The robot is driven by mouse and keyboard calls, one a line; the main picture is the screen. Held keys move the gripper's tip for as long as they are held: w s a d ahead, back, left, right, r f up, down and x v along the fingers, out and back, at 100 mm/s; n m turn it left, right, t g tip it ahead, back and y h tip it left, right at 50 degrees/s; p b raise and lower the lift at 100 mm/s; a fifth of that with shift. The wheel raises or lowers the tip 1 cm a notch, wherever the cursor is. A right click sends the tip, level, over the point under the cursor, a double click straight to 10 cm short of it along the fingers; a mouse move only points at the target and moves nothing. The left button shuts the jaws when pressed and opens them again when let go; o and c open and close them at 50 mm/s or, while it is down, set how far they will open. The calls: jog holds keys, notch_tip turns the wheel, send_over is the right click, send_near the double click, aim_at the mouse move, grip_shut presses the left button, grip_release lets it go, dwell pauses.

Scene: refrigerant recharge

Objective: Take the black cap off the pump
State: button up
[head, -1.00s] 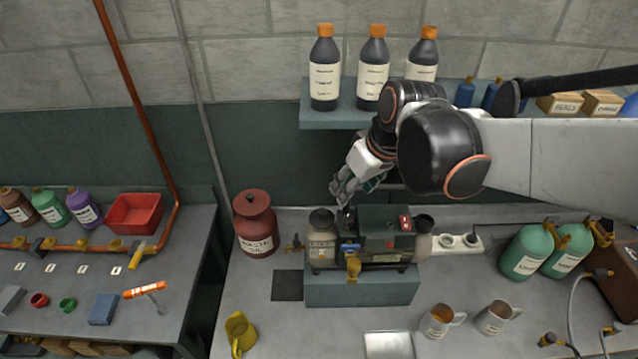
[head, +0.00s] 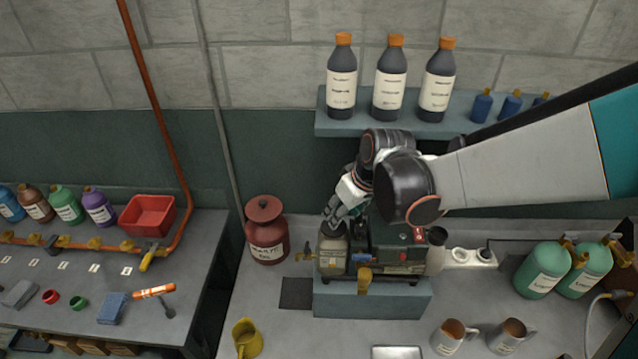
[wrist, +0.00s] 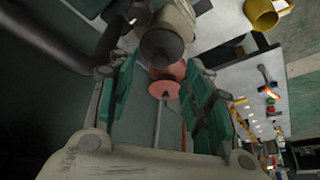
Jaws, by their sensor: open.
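The pump (head: 398,262) is a dark green machine on a block on the bench, with a beige labelled tank (head: 331,262) at its left end. The black cap (head: 333,231) sits on top of that tank, partly covered by my gripper in the head view. My gripper (head: 334,213) is open and empty, just above the cap. In the wrist view, the dark round cap (wrist: 161,46) shows between and beyond the green-padded fingers of my gripper (wrist: 163,72). I cannot tell whether a finger touches it.
A red waste oil can (head: 267,238) stands left of the pump. A shelf (head: 350,127) with dark bottles hangs above and behind my arm. Two mugs (head: 452,338) stand in front right, a yellow jug (head: 246,340) front left. Green bottles (head: 543,270) stand at right.

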jog(key=shift+x, duration=2.5)
jog(key=shift+w+a, duration=0.15)
jog(key=shift+a, duration=0.05)
jog(key=shift+r, duration=0.1)
jog(key=c, duration=1.1)
